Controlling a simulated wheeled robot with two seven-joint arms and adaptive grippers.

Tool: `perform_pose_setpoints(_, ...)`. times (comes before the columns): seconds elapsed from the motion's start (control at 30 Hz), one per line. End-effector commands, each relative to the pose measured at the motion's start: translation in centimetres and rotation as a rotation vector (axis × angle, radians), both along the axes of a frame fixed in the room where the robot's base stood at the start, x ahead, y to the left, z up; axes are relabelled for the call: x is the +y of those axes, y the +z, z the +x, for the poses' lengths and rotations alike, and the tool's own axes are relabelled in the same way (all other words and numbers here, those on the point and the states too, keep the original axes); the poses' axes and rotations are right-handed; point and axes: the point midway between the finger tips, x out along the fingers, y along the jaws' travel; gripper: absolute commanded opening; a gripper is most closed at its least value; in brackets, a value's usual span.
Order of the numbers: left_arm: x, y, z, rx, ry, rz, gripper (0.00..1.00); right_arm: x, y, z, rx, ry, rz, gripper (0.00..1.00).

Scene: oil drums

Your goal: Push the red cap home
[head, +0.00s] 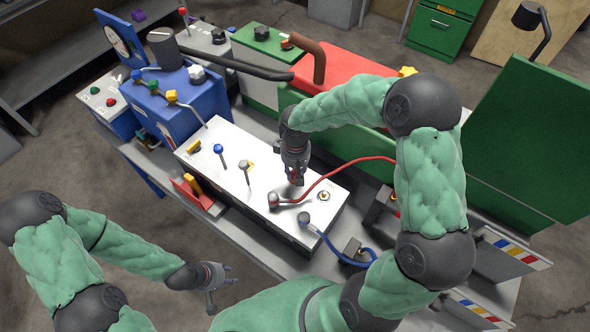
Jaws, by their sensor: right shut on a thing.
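My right gripper (296,178) points down over the white top of a box-shaped panel (228,150). My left gripper (224,286) is open and empty, low at the left, apart from the panel.
A dark plug with a red hose (340,167) stands close by the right gripper. Another plug carries a blue hose (335,248). A blue-knobbed lever (219,149) and a grey-knobbed lever (244,166) rise from the panel. A blue machine (185,110) stands behind left.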

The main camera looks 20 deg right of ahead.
Motion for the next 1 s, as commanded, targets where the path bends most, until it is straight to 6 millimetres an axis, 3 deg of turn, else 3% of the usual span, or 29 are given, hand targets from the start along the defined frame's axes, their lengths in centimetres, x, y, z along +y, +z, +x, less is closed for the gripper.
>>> perform_pose_setpoints(1.0, 0.00, -0.51, 0.00, 0.000, 0.000, 0.000, 0.40, 0.00, -0.72, -0.01, 0.000, 0.000, 0.000, 0.17)
